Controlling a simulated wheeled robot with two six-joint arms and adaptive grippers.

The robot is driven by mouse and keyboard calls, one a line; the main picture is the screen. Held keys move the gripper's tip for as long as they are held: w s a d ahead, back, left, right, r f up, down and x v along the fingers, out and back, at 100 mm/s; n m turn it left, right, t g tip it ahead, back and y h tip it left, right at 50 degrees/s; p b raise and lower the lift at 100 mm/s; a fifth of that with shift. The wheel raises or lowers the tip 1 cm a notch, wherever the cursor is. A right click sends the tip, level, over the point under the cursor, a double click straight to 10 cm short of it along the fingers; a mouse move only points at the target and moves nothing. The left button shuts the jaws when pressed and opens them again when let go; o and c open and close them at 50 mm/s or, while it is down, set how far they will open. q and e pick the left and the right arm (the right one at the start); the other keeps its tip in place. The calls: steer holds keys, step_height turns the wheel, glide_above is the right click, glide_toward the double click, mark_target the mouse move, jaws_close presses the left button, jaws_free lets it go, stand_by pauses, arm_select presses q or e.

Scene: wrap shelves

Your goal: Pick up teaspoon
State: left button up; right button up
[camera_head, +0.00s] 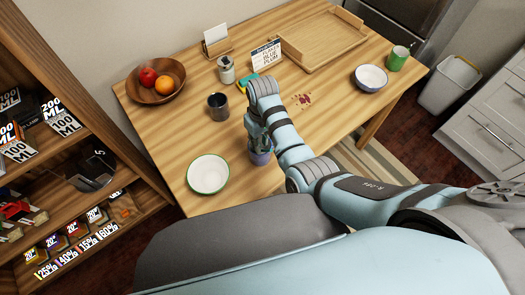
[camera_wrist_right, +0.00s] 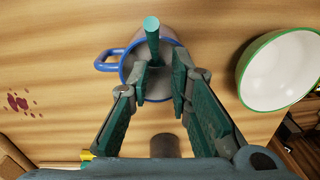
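A mug with a blue rim and handle (camera_wrist_right: 108,62) stands on the table in the right wrist view; the head view shows it below my right gripper (camera_head: 258,132). A teal rod (camera_wrist_right: 152,38), seemingly the teaspoon's handle, sticks up from the mug; its lower end is hidden inside. My right gripper (camera_wrist_right: 166,84) is over the mug's opening, its fingertips apart with a gap between them. The rod is by the left fingertip; I cannot tell whether they touch. In the head view the rod cannot be made out. My left gripper is not in view.
A green-rimmed white bowl (camera_head: 208,174) stands left of the mug, and a dark grey cup (camera_head: 217,105) stands behind it. A fruit bowl (camera_head: 156,82), a wooden tray (camera_head: 325,38) and a blue-rimmed bowl (camera_head: 370,78) are farther off. A red stain (camera_head: 303,101) marks the table.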

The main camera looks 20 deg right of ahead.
steer(key=f, duration=0.1)
steer(key=s+f+b, duration=0.1)
steer(key=f, duration=0.2)
steer(key=shift+s+f+b, duration=0.2)
steer(key=shift+s+b, duration=0.05)
steer(key=shift+b, duration=0.1)
steer(key=shift+f, duration=0.25)
steer(key=shift+w+d+f, duration=0.15)
steer(key=shift+w+f, duration=0.1)
steer(key=shift+w, duration=0.4)
steer(key=shift+w+d+f, duration=0.15)
steer(key=shift+w+f, duration=0.1)
steer(key=shift+w, duration=0.35)
steer(key=shift+c, duration=0.3)
steer(key=shift+s, duration=0.1)
steer(key=shift+c, duration=0.3)
steer(key=shift+s+a+r, duration=0.15)
steer(key=shift+r, duration=0.05)
steer(key=shift+c, duration=0.3)
steer(key=shift+s+a+r, duration=0.1)
steer(key=shift+s+r, duration=0.05)
steer(key=shift+s, duration=0.05)
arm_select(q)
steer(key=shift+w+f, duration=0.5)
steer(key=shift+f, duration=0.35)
arm_select(e)
steer(key=shift+w, duration=0.15)
